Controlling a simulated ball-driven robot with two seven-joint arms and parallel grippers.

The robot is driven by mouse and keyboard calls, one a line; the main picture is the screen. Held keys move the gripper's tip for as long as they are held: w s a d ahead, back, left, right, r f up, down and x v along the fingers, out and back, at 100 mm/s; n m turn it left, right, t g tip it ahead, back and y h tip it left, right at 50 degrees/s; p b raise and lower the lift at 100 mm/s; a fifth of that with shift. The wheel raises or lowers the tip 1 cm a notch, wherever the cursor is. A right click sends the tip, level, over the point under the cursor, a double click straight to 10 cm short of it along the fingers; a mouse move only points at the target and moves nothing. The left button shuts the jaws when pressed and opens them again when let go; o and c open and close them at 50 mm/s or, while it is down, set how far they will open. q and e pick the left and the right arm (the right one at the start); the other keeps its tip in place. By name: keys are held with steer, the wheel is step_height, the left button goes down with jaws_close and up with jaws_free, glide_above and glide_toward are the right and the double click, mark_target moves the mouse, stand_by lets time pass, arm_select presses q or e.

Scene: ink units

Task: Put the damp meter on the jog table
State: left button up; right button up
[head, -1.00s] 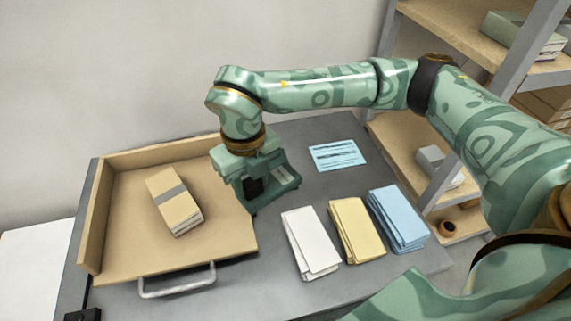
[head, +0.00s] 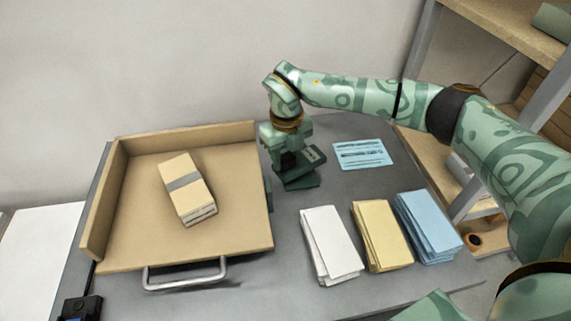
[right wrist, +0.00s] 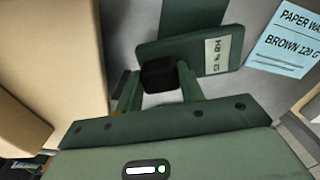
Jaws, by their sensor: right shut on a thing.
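The damp meter (head: 312,157) is a dark green device with a flat base, beside the back right side of the tan tray. In the right wrist view the damp meter (right wrist: 190,53) shows a pale label reading about 51 % RH. My right gripper (head: 287,152) is shut on its black block, and its fingers also show in the right wrist view (right wrist: 159,82). I cannot tell whether the base touches the grey table. The jog table (head: 135,225) seems to be the tan tray with raised back and left walls and a metal front handle. My left gripper is not in view.
A banded paper stack (head: 186,190) lies on the tray. White (head: 330,243), yellow (head: 382,235) and blue (head: 428,226) paper stacks stand at the front right. A blue printed card (head: 362,154) lies behind them. Shelving (head: 500,35) stands at the right.

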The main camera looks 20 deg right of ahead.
step_height(320, 180, down, 3)
steer(key=shift+r+b, duration=0.1)
steer(key=shift+b, duration=0.25)
steer(key=shift+r, duration=0.15)
steer(key=o, duration=1.1)
step_height(320, 180, up, 12)
steer(key=p, duration=0.3)
steer(key=shift+p, duration=0.35)
